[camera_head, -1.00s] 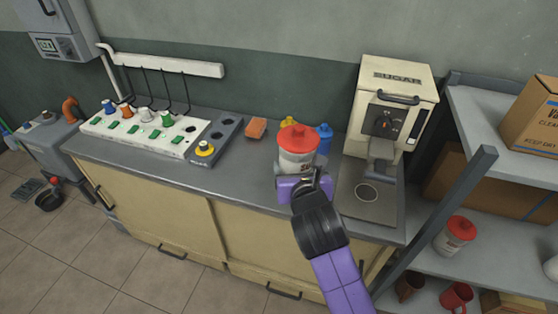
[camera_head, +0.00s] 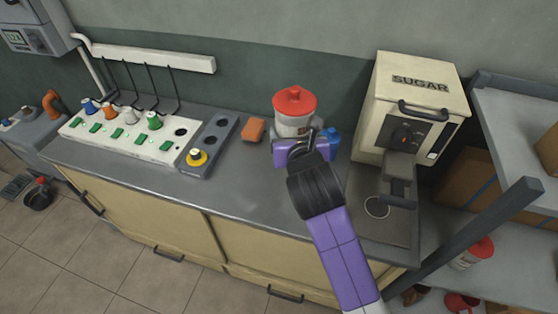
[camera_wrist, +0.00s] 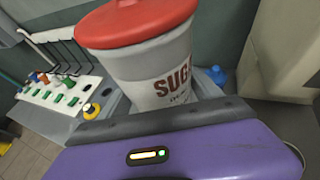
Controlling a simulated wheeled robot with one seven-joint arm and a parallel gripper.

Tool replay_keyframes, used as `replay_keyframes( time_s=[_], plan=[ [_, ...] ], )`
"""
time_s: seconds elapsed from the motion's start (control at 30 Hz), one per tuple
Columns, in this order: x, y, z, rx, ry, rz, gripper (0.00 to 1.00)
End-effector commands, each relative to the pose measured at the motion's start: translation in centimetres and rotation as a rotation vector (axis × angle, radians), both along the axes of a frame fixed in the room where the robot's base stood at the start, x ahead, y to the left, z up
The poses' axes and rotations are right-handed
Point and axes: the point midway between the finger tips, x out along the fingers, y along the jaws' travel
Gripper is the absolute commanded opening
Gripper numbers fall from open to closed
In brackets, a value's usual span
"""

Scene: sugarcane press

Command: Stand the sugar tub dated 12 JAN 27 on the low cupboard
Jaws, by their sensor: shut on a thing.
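A white sugar tub (camera_head: 291,125) with a red lid is at my gripper, over the back of the low cupboard's grey top (camera_head: 240,185). In the wrist view the tub (camera_wrist: 160,65) stands roughly upright behind the purple gripper body, with "SUG" in dark red. The small print under it is too small to read, so I cannot tell its date. My gripper (camera_head: 300,143) is shut on this tub. The gripper hides the tub's base, so I cannot tell whether it touches the top. A second red-lidded tub (camera_head: 474,253) stands on the right shelf, its label unreadable.
A blue bottle (camera_head: 332,142) is close right of the tub; an orange block (camera_head: 254,130) lies to the left. The sugar machine (camera_head: 413,105) stands on the right, a switch panel (camera_head: 125,133) on the left. The middle of the top is clear.

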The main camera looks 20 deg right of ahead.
Motion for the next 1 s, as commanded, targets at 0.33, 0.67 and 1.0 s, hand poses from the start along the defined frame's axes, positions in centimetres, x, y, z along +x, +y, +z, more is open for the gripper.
replay_keyframes(
  time_s=[0.33, 0.67, 1.0],
  plan=[
    [-0.1, 0.0, -5.9, -0.001, 0.002, 0.001, 0.06],
    [0.0, 0.0, -13.3, -0.001, 0.0, 0.0, 0.06],
    [0.1, 0.0, -16.0, -0.001, -0.004, 0.001, 0.06]
  ],
)
